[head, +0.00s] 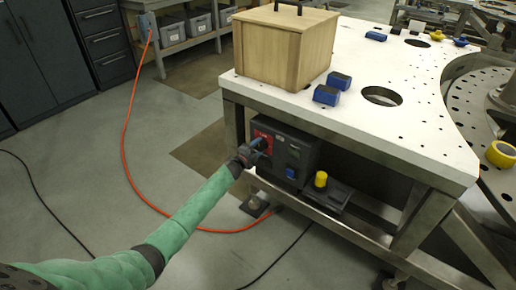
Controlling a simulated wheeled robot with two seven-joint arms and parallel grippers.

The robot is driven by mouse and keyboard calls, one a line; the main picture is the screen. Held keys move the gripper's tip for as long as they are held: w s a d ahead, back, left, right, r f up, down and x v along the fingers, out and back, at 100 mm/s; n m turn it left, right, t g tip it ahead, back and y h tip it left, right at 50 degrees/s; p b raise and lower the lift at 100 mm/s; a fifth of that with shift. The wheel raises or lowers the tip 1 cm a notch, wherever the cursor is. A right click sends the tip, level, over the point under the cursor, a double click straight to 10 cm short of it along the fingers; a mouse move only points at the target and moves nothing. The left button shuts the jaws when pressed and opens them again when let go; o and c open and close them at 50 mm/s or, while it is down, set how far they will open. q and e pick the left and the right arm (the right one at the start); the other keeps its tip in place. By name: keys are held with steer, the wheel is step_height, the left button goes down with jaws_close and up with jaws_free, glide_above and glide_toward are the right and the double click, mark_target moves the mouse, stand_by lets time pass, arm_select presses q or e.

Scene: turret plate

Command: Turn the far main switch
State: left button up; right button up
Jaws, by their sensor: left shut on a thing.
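A dark control box (300,158) sits on the lower shelf under the white table. Its front has a red switch plate (262,138) on the left. My left gripper (256,145), at the end of the green-sleeved arm, is at that plate and shut on the switch handle there. The gripper hides most of the handle, so its angle cannot be told. A blue element (291,173) sits lower on the box's front. My right gripper is not in view.
A yellow-capped item (321,179) stands right of the box. The tabletop (345,125) overhangs the box and carries a wooden crate (283,48) and blue blocks (326,95). An orange hose (137,185) and black cables lie on the open floor.

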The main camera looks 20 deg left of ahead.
arm_select(q)
steer(key=shift+f, duration=0.1)
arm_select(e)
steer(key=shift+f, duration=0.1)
arm_select(q)
steer(key=o, duration=0.7)
steer(key=shift+o, duration=1.4)
steer(key=shift+a, duration=0.1)
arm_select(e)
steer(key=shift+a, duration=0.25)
arm_select(q)
steer(key=shift+s, duration=0.1)
steer(key=shift+s+a, duration=0.15)
steer(key=shift+s, duration=0.15)
steer(key=b+v, duration=0.1)
steer(key=v, duration=0.6)
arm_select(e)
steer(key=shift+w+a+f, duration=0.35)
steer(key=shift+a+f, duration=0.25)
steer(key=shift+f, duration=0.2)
